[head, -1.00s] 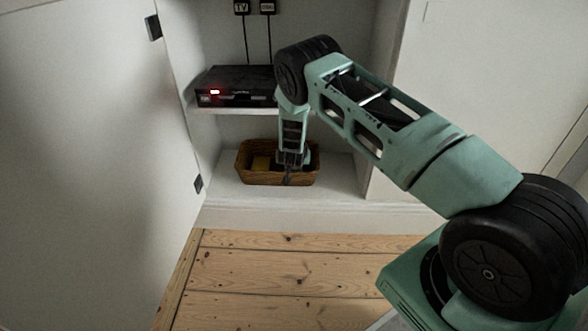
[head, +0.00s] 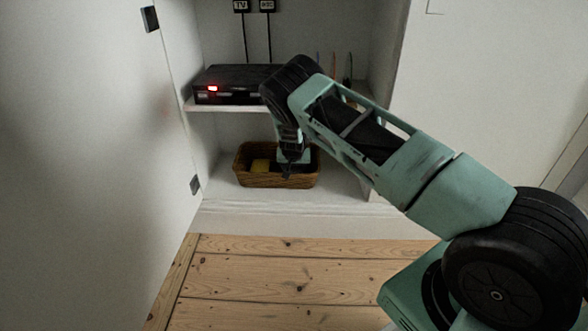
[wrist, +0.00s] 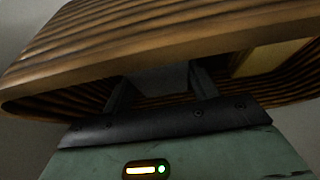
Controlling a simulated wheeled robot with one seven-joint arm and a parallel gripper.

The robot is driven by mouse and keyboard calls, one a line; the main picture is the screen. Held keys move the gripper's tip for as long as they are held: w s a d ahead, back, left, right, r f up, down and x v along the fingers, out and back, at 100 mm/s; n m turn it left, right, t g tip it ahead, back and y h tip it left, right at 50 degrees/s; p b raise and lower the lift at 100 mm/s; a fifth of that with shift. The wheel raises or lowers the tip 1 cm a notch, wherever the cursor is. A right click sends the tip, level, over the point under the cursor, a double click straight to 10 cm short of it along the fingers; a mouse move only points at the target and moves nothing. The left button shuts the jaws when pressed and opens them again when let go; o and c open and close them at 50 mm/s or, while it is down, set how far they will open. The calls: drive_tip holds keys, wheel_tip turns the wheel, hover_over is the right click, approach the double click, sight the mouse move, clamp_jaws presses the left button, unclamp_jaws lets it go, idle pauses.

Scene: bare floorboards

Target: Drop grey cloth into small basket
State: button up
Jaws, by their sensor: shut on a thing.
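The small brown woven basket (head: 278,181) stands on the lower shelf of the cupboard, and its ribbed wall fills the upper part of the wrist view (wrist: 110,40). My gripper (head: 288,170) reaches into the basket opening from above. In the wrist view, my gripper (wrist: 162,82) has its two fingers on either side of a plain grey patch, the grey cloth (wrist: 163,79), and is shut on it. The fingertips are inside the basket. In the head view the cloth is too dark and small to make out.
A yellow item (head: 261,165) lies in the basket's left part. A black box with a red light (head: 235,84) sits on the upper shelf (head: 232,110), close above the basket. Thin upright items (head: 334,66) stand behind my arm. A white door (head: 80,160) stands open at left.

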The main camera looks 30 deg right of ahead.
drive_tip(key=shift+f, duration=0.35)
drive_tip(key=o, duration=0.9)
drive_tip(key=shift+o, duration=0.2)
drive_tip(key=shift+r, duration=0.1)
